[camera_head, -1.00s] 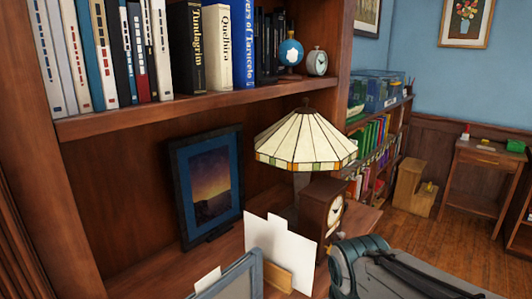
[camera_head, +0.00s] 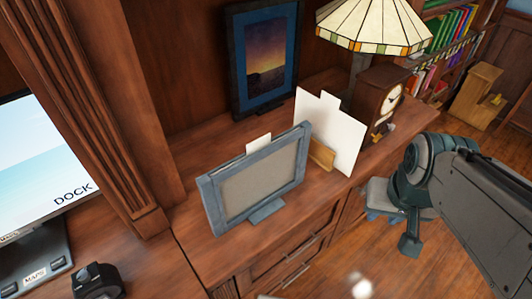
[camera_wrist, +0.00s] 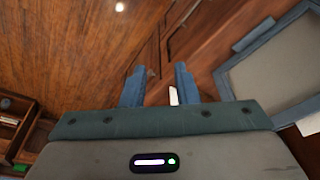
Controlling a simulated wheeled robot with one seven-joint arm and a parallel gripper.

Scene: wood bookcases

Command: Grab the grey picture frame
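The grey picture frame (camera_head: 258,182) stands tilted back on the wooden cabinet top (camera_head: 190,230), near its front edge, with a plain beige panel facing me. It also shows at the right of the wrist view (camera_wrist: 278,62), cut off by the picture's edge. My gripper (camera_wrist: 158,82) has its two blue fingers apart, with nothing between them. It is in front of the cabinet, to the right of the frame in the head view and apart from it. In the wrist view the frame lies to the right of the fingers.
Close behind the frame stand white cards in a wooden holder (camera_head: 322,154). A dark-framed sunset picture (camera_head: 262,60), a stained-glass lamp (camera_head: 375,25) and a wooden clock (camera_head: 378,98) stand farther back. A monitor (camera_head: 38,155) is at the left. The floor (camera_head: 355,255) beside the cabinet looks clear.

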